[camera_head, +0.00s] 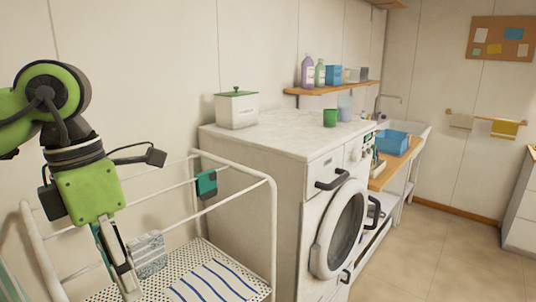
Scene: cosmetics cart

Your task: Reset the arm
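My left arm comes in from the left, and its gripper (118,262) points down over the white drying rack. The fingers look close together and are seen nearly edge-on, so I cannot tell whether they are open or shut. A grey patterned cloth (149,254) is just right of the fingers; I cannot tell whether they touch it. My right gripper is not in view.
The white rack (272,215) holds a teal cloth (206,184) on a rail and a blue-striped cloth (215,285) on its perforated base. Beside it stands a washing machine (290,150) with a white tin (236,108) and green mug (330,118) on top. Floor (430,255) is clear at right.

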